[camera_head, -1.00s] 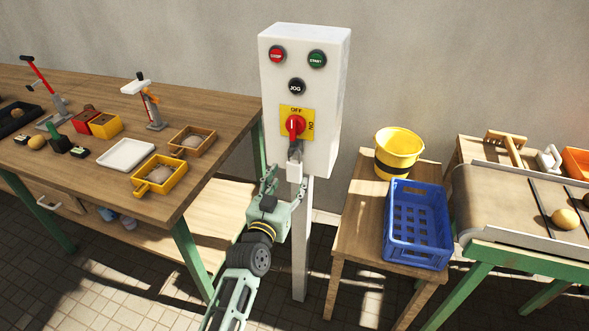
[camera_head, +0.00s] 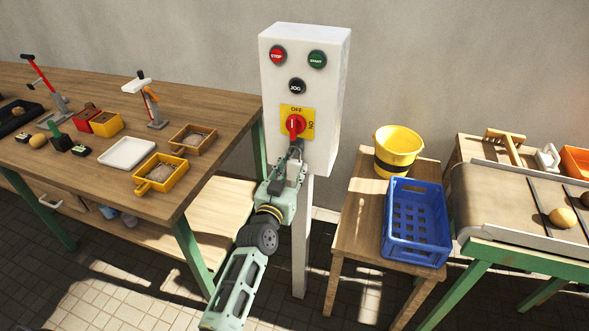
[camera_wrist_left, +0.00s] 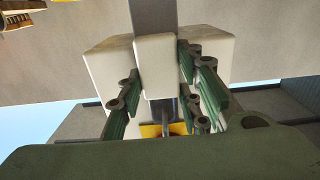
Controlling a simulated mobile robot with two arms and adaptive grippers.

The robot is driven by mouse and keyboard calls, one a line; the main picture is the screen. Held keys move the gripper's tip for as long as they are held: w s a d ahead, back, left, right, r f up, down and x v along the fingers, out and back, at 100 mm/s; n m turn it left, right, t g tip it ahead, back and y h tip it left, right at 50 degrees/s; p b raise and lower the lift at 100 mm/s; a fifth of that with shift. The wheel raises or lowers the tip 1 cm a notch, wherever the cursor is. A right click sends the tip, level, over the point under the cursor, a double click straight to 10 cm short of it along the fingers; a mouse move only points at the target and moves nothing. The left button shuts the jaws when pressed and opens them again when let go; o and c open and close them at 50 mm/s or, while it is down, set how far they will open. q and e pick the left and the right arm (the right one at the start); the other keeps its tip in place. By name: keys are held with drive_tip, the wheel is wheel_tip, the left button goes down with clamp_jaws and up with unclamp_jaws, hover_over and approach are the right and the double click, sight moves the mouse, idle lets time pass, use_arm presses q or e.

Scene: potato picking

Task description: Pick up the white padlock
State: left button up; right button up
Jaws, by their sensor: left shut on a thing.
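The white padlock (camera_wrist_left: 155,65) is a small pale block in the left wrist view, with its metal shackle running toward the yellow switch plate (camera_wrist_left: 150,130). In the head view it is mostly hidden by my gripper, just below the red rotary switch (camera_head: 295,125) on the white control box (camera_head: 322,90). My left gripper (camera_head: 293,162) is shut on the padlock, with one green-padded finger on each side of it. The padlock is still at the switch; whether the shackle is still hooked there I cannot tell. My right gripper is not in view.
The control box stands on a thin post (camera_head: 300,250). A wooden workbench (camera_head: 100,190) with trays and tools is at the left. A small table (camera_head: 350,220) with a yellow bucket (camera_head: 397,150) and blue crate (camera_head: 416,222) is at the right, beside a conveyor (camera_head: 500,210).

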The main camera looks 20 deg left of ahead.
use_arm(q)
drive_tip(key=c, duration=0.4)
drive_tip(key=shift+c, duration=0.2)
drive_tip(key=shift+r, duration=0.15)
